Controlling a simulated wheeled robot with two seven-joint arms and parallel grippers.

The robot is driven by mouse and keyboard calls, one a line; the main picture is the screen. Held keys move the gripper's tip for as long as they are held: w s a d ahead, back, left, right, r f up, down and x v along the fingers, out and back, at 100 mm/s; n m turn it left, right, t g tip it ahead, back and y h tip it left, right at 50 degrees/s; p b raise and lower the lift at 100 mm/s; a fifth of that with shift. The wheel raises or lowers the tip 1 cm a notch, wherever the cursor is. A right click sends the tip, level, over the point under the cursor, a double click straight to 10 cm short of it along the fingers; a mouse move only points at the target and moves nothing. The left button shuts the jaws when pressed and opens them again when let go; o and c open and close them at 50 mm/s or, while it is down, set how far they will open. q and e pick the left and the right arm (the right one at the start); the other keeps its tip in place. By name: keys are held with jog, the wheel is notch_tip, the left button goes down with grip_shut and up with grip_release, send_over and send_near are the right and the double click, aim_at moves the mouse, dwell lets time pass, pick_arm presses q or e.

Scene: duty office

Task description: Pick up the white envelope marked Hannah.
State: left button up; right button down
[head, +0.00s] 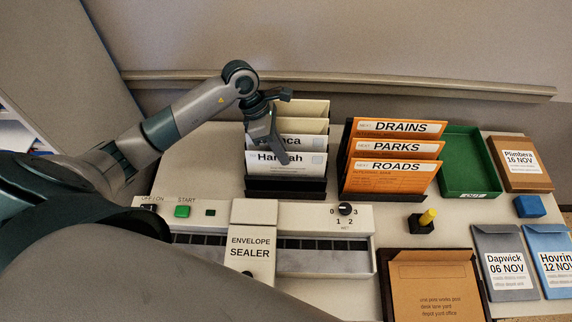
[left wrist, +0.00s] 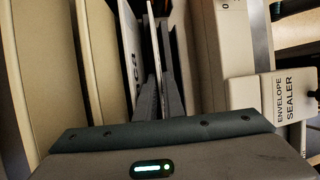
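The white envelope marked Hannah (head: 312,165) stands upright in the front slot of a dark rack (head: 285,187). My left gripper (head: 280,148) reaches down over it from above, and one finger hides part of the name. In the left wrist view, the two grey fingers of my left gripper (left wrist: 160,92) are close together, one on each side of the thin white edge of the Hannah envelope (left wrist: 154,45). I cannot tell whether they press on it. An envelope with a name ending in "ca" (head: 310,139) stands right behind. My right gripper is not in view.
More cream envelopes (head: 308,107) stand behind. An orange folder rack (head: 390,178) is close on the right, beside a green tray (head: 468,160). The envelope sealer (head: 325,262) lies in front. Grey and blue packets (head: 503,262) lie at the right.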

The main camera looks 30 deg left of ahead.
pick_arm(q)
grip_shut()
jog(key=shift+r+b, duration=0.55)
jog(key=shift+r, duration=0.2)
notch_tip(320, 180, up, 2)
jog(key=shift+w+r+b, duration=0.1)
jog(key=shift+r+b, duration=0.05)
jog(key=shift+b, duration=0.55)
jog(key=s+d+r+b, duration=0.3)
jog(key=s+d+r, duration=0.4)
jog(key=s, duration=0.2)
jog(key=shift+s, duration=0.25)
